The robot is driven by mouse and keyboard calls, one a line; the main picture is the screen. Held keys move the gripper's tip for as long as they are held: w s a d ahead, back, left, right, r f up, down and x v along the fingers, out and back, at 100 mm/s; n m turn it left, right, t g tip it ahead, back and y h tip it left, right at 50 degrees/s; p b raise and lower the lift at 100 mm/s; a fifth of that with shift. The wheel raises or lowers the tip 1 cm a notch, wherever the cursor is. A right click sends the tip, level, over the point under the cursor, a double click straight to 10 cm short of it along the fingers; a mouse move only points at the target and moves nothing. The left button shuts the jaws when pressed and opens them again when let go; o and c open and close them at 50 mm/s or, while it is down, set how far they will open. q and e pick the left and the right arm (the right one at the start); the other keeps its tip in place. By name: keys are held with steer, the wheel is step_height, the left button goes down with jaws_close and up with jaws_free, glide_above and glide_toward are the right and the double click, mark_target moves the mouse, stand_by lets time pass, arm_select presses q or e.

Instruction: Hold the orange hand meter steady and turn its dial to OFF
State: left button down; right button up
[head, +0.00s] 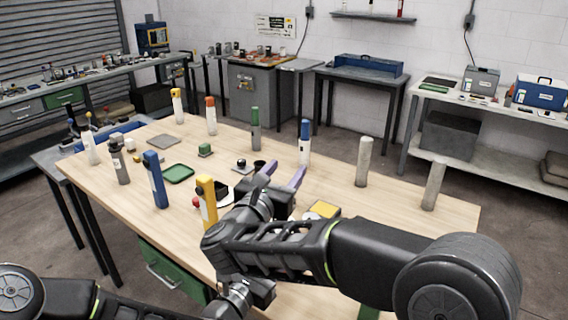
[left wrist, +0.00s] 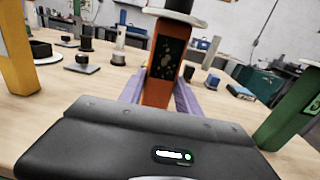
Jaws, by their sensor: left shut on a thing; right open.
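My left gripper (left wrist: 160,88) is shut on an orange upright body, the hand meter (left wrist: 157,92), in the left wrist view. Its purple fingers sit on both sides of it. The meter has a dark front panel with pale marks and a pale disc (left wrist: 176,17) at its top; I cannot read a dial setting. In the head view the held meter is not clearly visible, and my right arm covers much of that area. My right gripper (head: 284,176) is open and empty above the table, its two purple fingers apart.
The wooden table (head: 400,215) holds several upright posts. A yellow-topped one (head: 207,200) and a blue one (head: 155,180) stand left of my right gripper. A blue-topped one (head: 304,143) stands beyond it. The right rear tabletop has free room.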

arm_select(q)
steer(key=c, duration=0.8)
jaws_free()
steer(key=shift+o, duration=0.2)
steer(key=shift+v, duration=3.75)
